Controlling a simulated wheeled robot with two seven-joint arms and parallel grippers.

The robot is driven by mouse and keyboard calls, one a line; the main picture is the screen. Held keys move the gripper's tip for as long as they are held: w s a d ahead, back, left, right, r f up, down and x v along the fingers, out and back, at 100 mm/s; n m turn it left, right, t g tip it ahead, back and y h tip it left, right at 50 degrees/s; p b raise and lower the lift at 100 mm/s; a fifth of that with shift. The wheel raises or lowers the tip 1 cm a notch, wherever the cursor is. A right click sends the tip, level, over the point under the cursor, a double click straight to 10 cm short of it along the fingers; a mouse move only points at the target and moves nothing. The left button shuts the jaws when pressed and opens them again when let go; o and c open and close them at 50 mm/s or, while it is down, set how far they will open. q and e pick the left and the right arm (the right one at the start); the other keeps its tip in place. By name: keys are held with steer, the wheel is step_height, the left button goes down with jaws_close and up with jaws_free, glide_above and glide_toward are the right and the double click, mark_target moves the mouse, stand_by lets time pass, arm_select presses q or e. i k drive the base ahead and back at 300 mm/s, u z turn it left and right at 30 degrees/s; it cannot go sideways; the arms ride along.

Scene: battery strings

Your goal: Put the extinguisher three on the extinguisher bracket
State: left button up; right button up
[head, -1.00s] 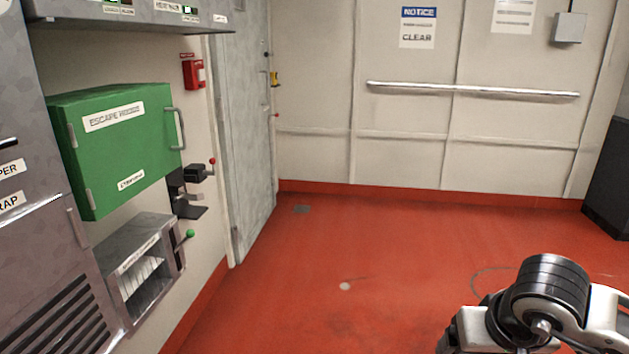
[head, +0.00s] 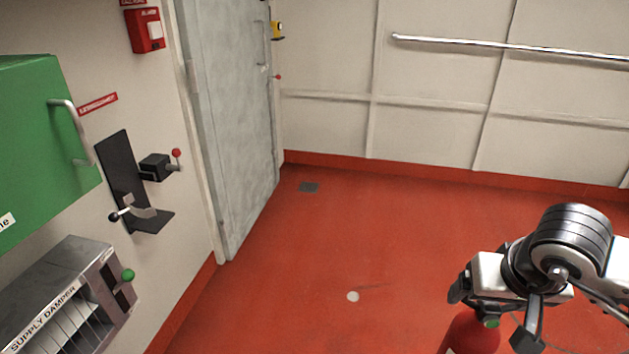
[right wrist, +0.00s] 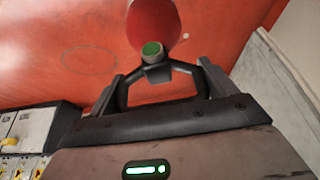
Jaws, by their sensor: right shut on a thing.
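The red extinguisher (head: 472,335) shows at the bottom right of the head view, under my right gripper (head: 497,317). In the right wrist view the extinguisher (right wrist: 153,22) has a green disc on its top, and my right gripper (right wrist: 160,88) is shut on it at the top end. Its lower part is cut off or hidden. The extinguisher bracket (head: 124,175), a black back plate with a small shelf and a curved arm, is on the left wall below a red label. It is empty and well apart from the gripper. My left gripper is not in view.
A green box (head: 45,140) and a supply damper unit (head: 75,290) with a green-knobbed lever stick out from the left wall near the bracket. A red-knobbed lever (head: 160,166) is just right of it. Red floor (head: 330,250) is clear between.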

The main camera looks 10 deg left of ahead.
mark_target(152, 219)
steer(key=i, duration=2.8)
steer(key=u, duration=3.8)
